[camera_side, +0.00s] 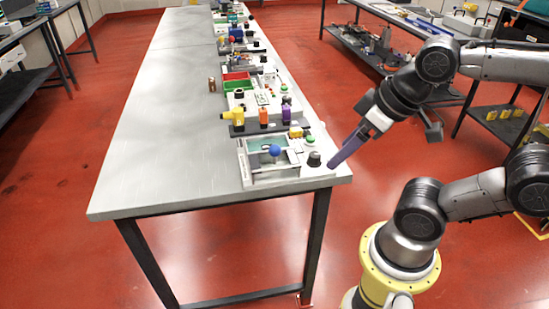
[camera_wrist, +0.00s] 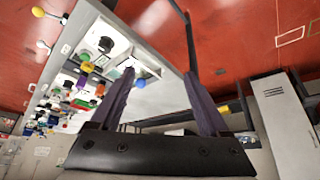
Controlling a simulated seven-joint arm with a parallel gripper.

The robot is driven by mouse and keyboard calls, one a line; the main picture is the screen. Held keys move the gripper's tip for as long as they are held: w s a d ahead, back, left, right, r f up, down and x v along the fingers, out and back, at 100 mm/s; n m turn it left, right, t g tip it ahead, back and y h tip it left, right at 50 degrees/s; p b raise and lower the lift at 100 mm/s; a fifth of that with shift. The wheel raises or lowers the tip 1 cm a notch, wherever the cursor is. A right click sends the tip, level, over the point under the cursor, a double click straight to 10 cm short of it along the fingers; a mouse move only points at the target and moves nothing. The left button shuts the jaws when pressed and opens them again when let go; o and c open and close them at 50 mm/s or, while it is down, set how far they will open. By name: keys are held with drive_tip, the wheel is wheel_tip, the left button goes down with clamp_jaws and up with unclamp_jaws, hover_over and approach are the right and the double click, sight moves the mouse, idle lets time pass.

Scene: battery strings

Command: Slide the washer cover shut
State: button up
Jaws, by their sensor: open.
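The washer station stands at the near end of the long bench. It has a light frame with a teal inside, and what looks like its clear cover (camera_side: 256,149) lies over it. A blue ball knob (camera_side: 275,150) stands on the station. A blue ball also shows beside the left finger in the wrist view (camera_wrist: 141,83). How far the cover is open is too small to tell. My gripper (camera_side: 332,164) is open and empty, with long purple fingers. It is tilted down, right of the station by the bench corner. Its two fingers stand wide apart in the wrist view (camera_wrist: 159,73).
A black knob (camera_side: 314,158) and a green button (camera_side: 311,140) are between the station and my fingers. Beyond stand orange and purple pieces (camera_side: 264,116), a yellow piece (camera_side: 233,116) and red and green bins (camera_side: 236,80). The bench's left side (camera_side: 165,130) is clear.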

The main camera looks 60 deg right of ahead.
drive_tip(key=shift+c, duration=0.9)
drive_tip(key=w+d+r+m+g+h, duration=0.1)
drive_tip(key=w+d+r+m+g, duration=0.15)
drive_tip(key=w+r+m, duration=0.45)
drive_tip(key=g, duration=0.4)
hover_over(274, 146)
drive_tip(key=w+a, duration=0.2)
wheel_tip(274, 146, down, 4)
drive_tip(key=shift+h, duration=0.4)
drive_tip(key=f, duration=0.4)
drive_tip(key=s+d+f, duration=0.1)
drive_tip(key=f, duration=0.3)
drive_tip(key=s+d+f, duration=0.1)
drive_tip(key=f, duration=0.3)
drive_tip(key=shift+f, duration=0.3)
clamp_jaws()
